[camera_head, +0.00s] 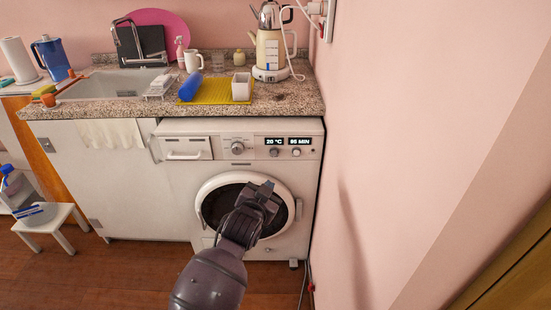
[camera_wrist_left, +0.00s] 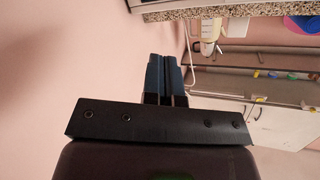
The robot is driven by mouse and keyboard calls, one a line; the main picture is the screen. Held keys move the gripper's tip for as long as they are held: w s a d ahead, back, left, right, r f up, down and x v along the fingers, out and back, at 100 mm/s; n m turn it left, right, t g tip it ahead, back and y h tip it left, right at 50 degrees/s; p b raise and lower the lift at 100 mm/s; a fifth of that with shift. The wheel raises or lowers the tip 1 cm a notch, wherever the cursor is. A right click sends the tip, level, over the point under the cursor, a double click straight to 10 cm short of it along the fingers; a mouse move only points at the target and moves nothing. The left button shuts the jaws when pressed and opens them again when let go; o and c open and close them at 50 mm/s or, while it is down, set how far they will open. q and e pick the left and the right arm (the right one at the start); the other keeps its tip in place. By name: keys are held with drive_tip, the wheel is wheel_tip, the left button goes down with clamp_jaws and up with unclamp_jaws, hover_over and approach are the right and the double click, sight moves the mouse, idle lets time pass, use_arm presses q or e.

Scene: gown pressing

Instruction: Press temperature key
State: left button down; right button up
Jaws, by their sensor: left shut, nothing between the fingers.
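The white washing machine (camera_head: 172,195) stands under the counter in the head view. Its temperature display (camera_head: 273,142) reads 20 °C, and a small round key (camera_head: 275,152) sits just below it. The time display (camera_head: 300,142) beside it reads about 95 MIN, with another round key (camera_head: 296,152) below. My left gripper (camera_head: 266,186) is shut and empty. In the picture it overlaps the round door, below the two displays. Its closed fingers also show in the left wrist view (camera_wrist_left: 164,75). My right gripper is in neither view.
A pink wall (camera_head: 400,130) rises close on the machine's right. The granite counter (camera_head: 130,104) above holds a kettle (camera_head: 269,50), a yellow mat (camera_head: 215,92) and a white cup (camera_head: 241,86). A small white stool (camera_head: 50,222) stands at the left.

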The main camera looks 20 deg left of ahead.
sight(274, 154)
use_arm(q)
drive_tip(key=w+r+m+y+b, duration=0.1)
drive_tip(key=w+m+y, duration=0.15)
drive_tip(key=w, duration=0.65)
drive_tip(key=shift+w+a+f+m+g+y, duration=0.15)
drive_tip(key=shift+a+f+m+g+y, duration=0.25)
drive_tip(key=shift+f+m, duration=0.65)
drive_tip(key=shift+w+a+f+m+g+y, duration=0.15)
drive_tip(key=shift+a+f+m+g+y, duration=0.4)
drive_tip(key=shift+m, duration=0.9)
drive_tip(key=shift+w+a+f+m+g+y, duration=0.15)
drive_tip(key=shift+f+m+g, duration=0.2)
drive_tip(key=shift+f+m, duration=0.8)
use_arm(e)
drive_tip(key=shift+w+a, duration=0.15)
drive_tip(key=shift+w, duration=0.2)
use_arm(q)
drive_tip(key=shift+r, duration=0.15)
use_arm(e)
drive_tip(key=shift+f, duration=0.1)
